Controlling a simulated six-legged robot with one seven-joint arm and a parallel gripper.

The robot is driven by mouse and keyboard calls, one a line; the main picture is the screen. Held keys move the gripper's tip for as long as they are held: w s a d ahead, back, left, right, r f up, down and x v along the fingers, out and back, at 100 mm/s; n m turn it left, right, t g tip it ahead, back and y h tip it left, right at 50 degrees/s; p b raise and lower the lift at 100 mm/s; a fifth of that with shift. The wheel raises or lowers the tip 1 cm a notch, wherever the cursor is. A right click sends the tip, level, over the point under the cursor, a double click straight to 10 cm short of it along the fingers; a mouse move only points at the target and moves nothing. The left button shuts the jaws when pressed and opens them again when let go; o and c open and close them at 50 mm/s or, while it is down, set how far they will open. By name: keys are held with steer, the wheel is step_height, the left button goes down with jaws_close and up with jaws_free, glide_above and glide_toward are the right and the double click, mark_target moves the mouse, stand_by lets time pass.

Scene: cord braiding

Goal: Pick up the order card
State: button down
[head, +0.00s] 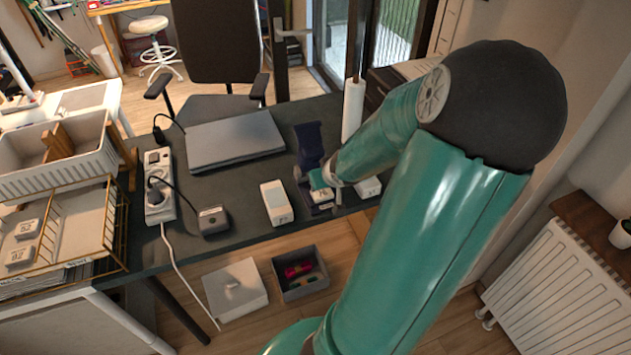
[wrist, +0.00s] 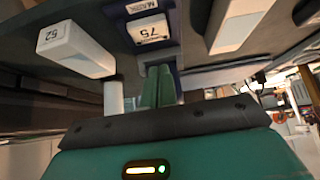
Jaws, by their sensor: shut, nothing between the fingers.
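A white card or block marked 75 (wrist: 150,30) lies on a dark blue holder (wrist: 184,47) in the wrist view; it may be the order card. Above it is a second white label (wrist: 141,7) with lettering I cannot read surely. In the head view, a white piece (head: 322,196) shows on the desk, partly hidden by my gripper (head: 313,178). My gripper's green fingers (wrist: 158,84) are shut together, empty, and point toward the card. I cannot tell whether they touch the holder.
A white block marked 52 (wrist: 75,48) stands to one side; in the head view a white block (head: 276,203) stands left of my gripper. Another white block (head: 369,187) is to its right.

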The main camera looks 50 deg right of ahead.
mark_target(322, 194)
steer(key=shift+d+x, duration=0.15)
steer(key=shift+x, duration=2.35)
steer(key=shift+d+x, duration=0.15)
steer(key=shift+x, duration=2.35)
steer(key=shift+s+r, duration=0.1)
